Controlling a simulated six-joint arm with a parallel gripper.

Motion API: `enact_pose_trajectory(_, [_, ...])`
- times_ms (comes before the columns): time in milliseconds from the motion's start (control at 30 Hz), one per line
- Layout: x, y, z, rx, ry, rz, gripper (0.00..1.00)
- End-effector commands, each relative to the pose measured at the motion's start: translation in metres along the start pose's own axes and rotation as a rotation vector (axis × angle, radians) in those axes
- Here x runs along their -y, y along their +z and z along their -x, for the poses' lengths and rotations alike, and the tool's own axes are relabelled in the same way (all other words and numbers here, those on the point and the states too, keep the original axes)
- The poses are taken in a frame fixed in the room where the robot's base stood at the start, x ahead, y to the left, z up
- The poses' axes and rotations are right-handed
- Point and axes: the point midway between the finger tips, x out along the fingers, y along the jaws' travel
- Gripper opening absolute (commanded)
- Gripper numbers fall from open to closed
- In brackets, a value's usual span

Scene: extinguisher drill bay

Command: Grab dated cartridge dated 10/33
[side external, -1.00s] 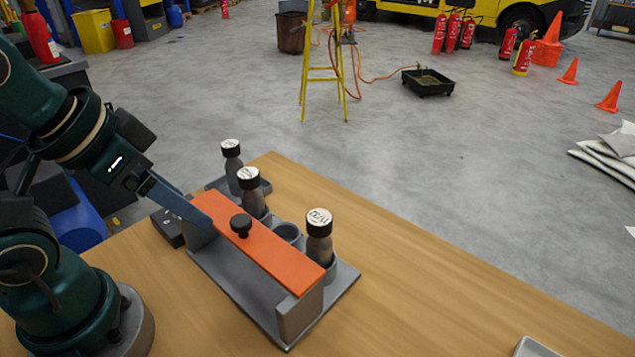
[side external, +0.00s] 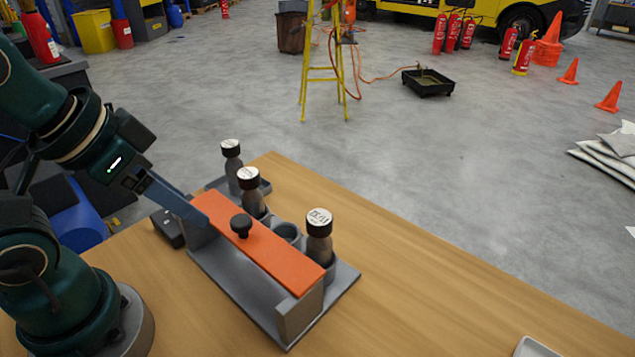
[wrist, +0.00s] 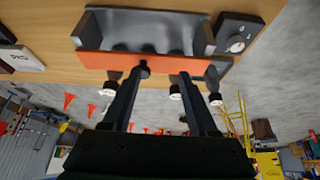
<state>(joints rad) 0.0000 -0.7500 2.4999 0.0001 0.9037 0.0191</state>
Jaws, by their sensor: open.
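Three grey cartridges with black caps and white lid labels stand upright on the far side of a grey holder (side external: 228,268): the left one (side external: 233,172), the middle one (side external: 252,200) and the right one (side external: 319,246). The labels carry marks too small for me to read surely, so I cannot tell which is dated 10/33. An orange bar (side external: 268,254) with a black knob (side external: 241,225) spans the holder in front of them. My gripper (wrist: 163,76) is open and empty, its fingers at the bar's left end in the side view.
An empty round socket (side external: 287,232) sits between the middle and right cartridges. A small dark box (side external: 167,228) with a dial in the wrist view (wrist: 237,43) is beside the holder's left end. A white tray (side external: 535,347) is at the front right.

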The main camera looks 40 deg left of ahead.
Motion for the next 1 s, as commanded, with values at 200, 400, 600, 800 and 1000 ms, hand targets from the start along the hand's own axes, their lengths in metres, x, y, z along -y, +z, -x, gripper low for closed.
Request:
enact_pose_trajectory(200, [0.027, 0.004, 0.009, 0.106, -0.112, -0.302, 0.59])
enact_pose_trajectory(400, [0.062, -0.007, 0.015, 0.323, -0.232, -0.671, 0.59])
enact_pose_trajectory(600, [0.090, -0.035, 0.015, 0.582, -0.341, -1.032, 0.59])
enact_pose_trajectory(800, [0.101, -0.075, 0.006, 0.841, -0.451, -1.345, 0.59])
enact_pose_trajectory(1000, [0.087, -0.111, -0.017, 1.056, -0.567, -1.589, 0.59])
